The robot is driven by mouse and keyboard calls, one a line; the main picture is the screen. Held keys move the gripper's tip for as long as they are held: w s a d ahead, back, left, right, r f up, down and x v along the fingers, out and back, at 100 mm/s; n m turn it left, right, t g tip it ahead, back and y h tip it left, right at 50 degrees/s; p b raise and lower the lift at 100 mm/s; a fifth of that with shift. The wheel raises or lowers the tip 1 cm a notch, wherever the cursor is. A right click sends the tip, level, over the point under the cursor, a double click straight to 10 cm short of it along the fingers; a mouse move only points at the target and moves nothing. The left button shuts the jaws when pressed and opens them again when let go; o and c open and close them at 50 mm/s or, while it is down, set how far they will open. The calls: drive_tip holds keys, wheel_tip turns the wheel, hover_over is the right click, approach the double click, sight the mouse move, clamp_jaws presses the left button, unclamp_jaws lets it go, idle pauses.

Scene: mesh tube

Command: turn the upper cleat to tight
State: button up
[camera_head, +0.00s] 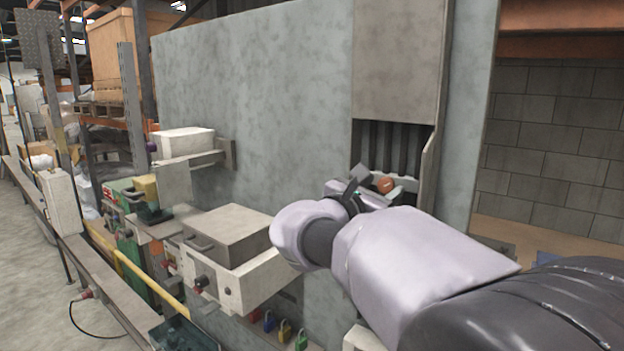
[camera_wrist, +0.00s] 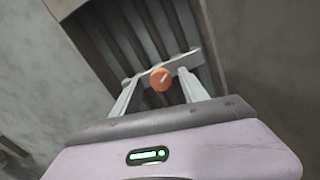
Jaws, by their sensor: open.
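An orange round knob (camera_wrist: 161,78) with a pale line across its face sits between my gripper's fingers (camera_wrist: 159,80) in the wrist view. It appears to be the upper cleat, but I cannot confirm this. A light bar lies just behind it. In the head view the orange knob (camera_head: 385,185) shows in the recess of the grey wall, just beyond my gripper (camera_head: 362,190). My gripper is open, with one finger on each side of the knob in the wrist view. I cannot tell whether the fingers touch it.
Dark vertical slats (camera_head: 392,145) stand behind the knob. A grey panel (camera_head: 400,60) hangs above the recess, and a side plate (camera_head: 431,168) bounds its right. A white box with a grey lid (camera_head: 228,235) and coloured padlocks (camera_head: 285,330) lie left of my arm.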

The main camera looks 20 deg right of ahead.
drive_tip(key=shift+w+d+f, duration=0.25)
drive_tip(key=shift+w+d, duration=0.25)
drive_tip(key=shift+d, duration=0.2)
drive_tip(key=shift+s+a+r, duration=0.15)
drive_tip(key=shift+s+a, duration=0.05)
drive_tip(key=shift+a, duration=0.1)
drive_tip(key=c, duration=0.6)
clamp_jaws()
